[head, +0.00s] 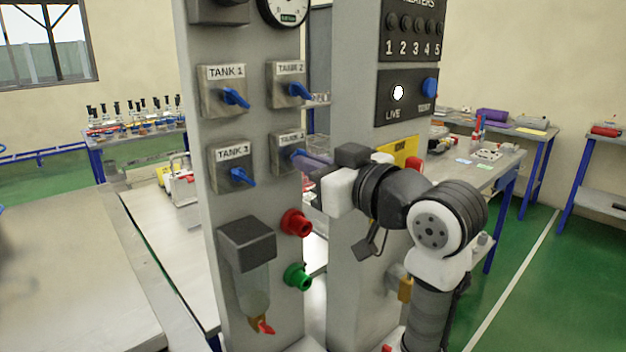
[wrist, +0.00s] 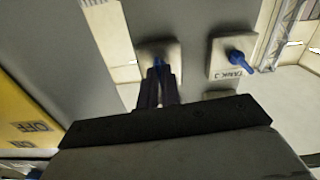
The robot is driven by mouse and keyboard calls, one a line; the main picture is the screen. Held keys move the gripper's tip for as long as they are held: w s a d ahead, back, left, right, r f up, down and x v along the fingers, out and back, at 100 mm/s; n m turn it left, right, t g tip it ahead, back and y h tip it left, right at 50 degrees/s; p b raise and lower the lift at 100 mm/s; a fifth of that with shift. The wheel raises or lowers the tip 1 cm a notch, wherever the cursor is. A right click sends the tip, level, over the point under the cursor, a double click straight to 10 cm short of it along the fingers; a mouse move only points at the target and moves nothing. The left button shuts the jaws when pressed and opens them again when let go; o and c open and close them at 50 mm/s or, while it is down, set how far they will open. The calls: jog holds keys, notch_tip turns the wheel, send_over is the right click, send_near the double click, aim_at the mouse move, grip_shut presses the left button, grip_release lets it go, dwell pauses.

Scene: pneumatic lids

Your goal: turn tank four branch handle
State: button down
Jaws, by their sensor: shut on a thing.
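The tank four plate (head: 284,163) is at the lower right of four valve plates on the grey panel in the head view; its label is small and hard to read. Its blue branch handle (head: 296,153) shows only in part, since my gripper (head: 309,163) covers it. In the wrist view, my gripper (wrist: 159,82) has its two dark fingers close together on the blue handle (wrist: 158,62), in front of the pale plate (wrist: 147,49). My gripper is shut on this handle. The handle's exact angle is hidden by the fingers.
The tank three handle (head: 241,176) is to the left, with tank one (head: 235,97) and tank two (head: 299,90) above. A red fitting (head: 296,222) and a green fitting (head: 297,276) stick out below my gripper. A second grey column (head: 350,270) stands behind my arm.

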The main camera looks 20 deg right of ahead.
jog(key=shift+n+b, duration=2.5)
jog(key=shift+n, duration=1.4)
jog(key=c, duration=1.6)
grip_release()
jog(key=shift+s, duration=0.1)
jog(key=b+v, duration=0.3)
jog(key=v, duration=1)
jog(key=shift+s, duration=0.35)
jog(key=shift+d, duration=0.1)
